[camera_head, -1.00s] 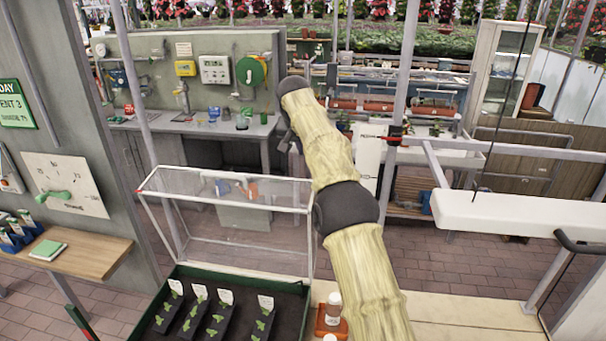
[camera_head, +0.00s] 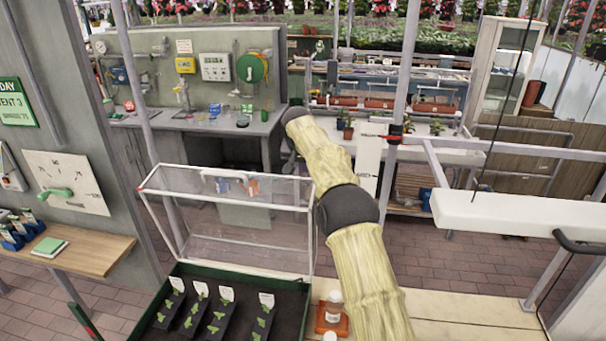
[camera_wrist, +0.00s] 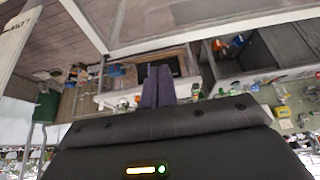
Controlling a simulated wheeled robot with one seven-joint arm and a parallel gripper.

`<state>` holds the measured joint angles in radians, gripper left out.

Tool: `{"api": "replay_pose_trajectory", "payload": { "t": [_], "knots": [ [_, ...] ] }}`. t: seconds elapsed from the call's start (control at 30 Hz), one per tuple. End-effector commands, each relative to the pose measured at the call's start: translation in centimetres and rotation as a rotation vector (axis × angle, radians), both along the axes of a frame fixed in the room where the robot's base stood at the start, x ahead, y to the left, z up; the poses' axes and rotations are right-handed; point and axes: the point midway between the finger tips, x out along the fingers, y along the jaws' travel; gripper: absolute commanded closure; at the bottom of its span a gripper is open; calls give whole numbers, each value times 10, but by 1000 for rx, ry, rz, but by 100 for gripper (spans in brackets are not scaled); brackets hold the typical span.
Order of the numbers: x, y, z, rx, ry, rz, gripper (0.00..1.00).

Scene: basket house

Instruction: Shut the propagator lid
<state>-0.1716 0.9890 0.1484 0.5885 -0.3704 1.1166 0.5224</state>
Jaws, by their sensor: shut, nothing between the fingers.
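The propagator has a dark green tray (camera_head: 180,268) at the bottom of the head view. Its clear lid (camera_head: 222,225), framed in white, stands raised at the tray's back edge, open. A small pale handle-like piece shows near the lid's top edge. My arm reaches up past the lid's right side, and my gripper is mostly hidden behind the arm and lid there. In the wrist view my gripper (camera_wrist: 158,84) is shut, with its two dark fingers together and empty. A pale lid edge (camera_wrist: 205,32) crosses the top of that view, apart from the fingertips.
Black pots of labelled seedlings (camera_head: 217,312) stand in the tray. A small bottle (camera_head: 334,305) on an orange base sits on the wooden bench (camera_head: 465,318) to its right. A white beam (camera_head: 510,218) hangs at the right. A wooden shelf (camera_head: 75,255) is at the left.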

Motion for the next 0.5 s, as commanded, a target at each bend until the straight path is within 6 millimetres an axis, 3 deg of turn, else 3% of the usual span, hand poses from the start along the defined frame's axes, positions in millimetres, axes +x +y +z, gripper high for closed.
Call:
{"api": "replay_pose_trajectory", "payload": {
  "t": [0.5],
  "knots": [
    [-25, 5, -4, 0, 1, 0, 100]
  ]
}}
